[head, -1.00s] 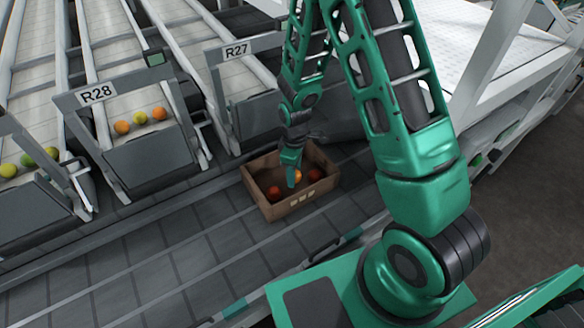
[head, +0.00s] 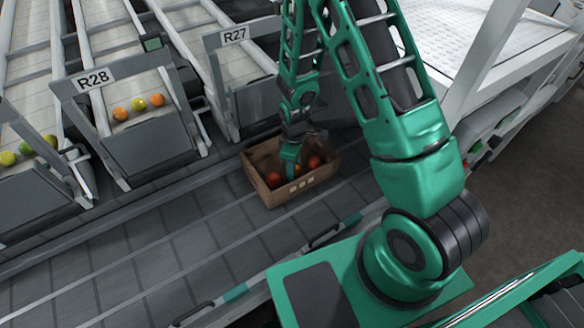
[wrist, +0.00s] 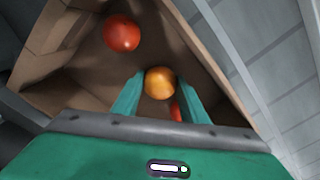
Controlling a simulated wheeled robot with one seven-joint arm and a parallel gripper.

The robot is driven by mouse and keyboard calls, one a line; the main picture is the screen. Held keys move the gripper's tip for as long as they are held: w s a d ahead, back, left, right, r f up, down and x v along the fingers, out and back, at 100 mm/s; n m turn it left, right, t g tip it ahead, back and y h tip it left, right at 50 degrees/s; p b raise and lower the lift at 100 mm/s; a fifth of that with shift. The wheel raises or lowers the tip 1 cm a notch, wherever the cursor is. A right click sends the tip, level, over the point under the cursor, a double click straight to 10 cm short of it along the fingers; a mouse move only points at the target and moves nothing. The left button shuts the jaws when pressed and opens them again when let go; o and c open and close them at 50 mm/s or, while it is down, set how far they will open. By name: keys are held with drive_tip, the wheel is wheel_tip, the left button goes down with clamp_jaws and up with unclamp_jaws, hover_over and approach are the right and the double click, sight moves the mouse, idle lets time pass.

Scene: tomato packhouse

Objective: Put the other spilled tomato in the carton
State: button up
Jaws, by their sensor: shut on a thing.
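The brown carton (head: 282,199) stands on the grey belt below lane R27. My gripper (head: 291,172) points down inside it. In the wrist view, the two green fingers (wrist: 160,90) are shut on an orange tomato (wrist: 160,83), one on each side. A red tomato (wrist: 121,33) lies in the carton, apart from the fingers. Part of another red tomato (wrist: 175,112) shows just below the held one, mostly hidden. In the head view, red tomatoes show at the left (head: 273,180) and right (head: 314,162) of my gripper. Whether the held tomato touches the carton floor, I cannot tell.
Green and yellow tomatoes (head: 27,149) lie at the far-left lane. The carton walls (wrist: 62,35) surround the fingers closely. The belt (head: 150,240) left of the carton is clear.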

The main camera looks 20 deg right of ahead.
drive_tip(key=shift+f, duration=0.5)
idle(0.6)
drive_tip(key=o, duration=0.8)
drive_tip(key=shift+c, duration=1.3)
drive_tip(key=shift+r, duration=3.5)
drive_tip(key=shift+r, duration=0.1)
